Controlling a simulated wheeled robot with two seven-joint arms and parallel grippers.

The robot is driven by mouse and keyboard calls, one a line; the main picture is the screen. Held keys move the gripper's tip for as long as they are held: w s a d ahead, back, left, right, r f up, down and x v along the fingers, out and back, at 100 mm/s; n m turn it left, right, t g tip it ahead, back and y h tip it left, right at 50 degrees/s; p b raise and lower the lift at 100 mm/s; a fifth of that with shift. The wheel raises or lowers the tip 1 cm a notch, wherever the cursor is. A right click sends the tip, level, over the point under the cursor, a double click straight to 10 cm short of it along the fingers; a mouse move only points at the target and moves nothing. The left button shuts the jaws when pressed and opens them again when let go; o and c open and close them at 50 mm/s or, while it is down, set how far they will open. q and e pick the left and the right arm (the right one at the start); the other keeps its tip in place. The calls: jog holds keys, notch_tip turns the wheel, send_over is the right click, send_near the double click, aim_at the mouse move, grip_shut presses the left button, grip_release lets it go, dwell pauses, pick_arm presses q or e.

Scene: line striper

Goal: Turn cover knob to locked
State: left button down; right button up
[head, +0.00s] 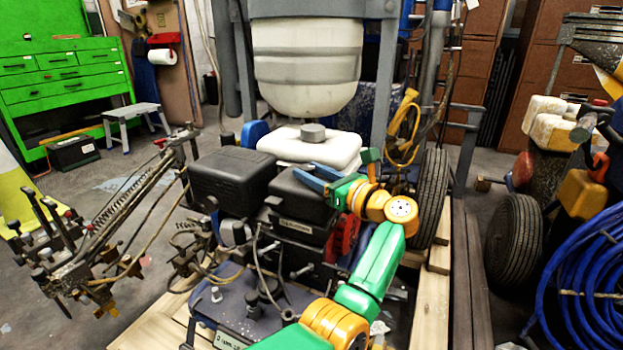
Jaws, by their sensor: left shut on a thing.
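The line striper's engine stands in the middle of the head view. It has a black box-shaped cover (295,196) on the right and a wider black housing (232,175) on the left. My left gripper (305,170) reaches over from the right, its blue fingers pointing left at the top of the black cover. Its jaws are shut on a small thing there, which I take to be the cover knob. The knob itself is too small and covered to make out, so its turn position cannot be told. My right gripper is out of view.
A white tank with a grey cap (312,133) sits just behind the cover. A large pale hopper (307,65) hangs above it. A black tyre (430,198) stands to the right of my gripper. Levers and hoses (95,245) stick out at left.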

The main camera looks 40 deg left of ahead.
pick_arm(q)
jog(key=shift+c, duration=2.1)
grip_release()
jog(key=d, duration=0.7)
jog(key=shift+s, duration=0.25)
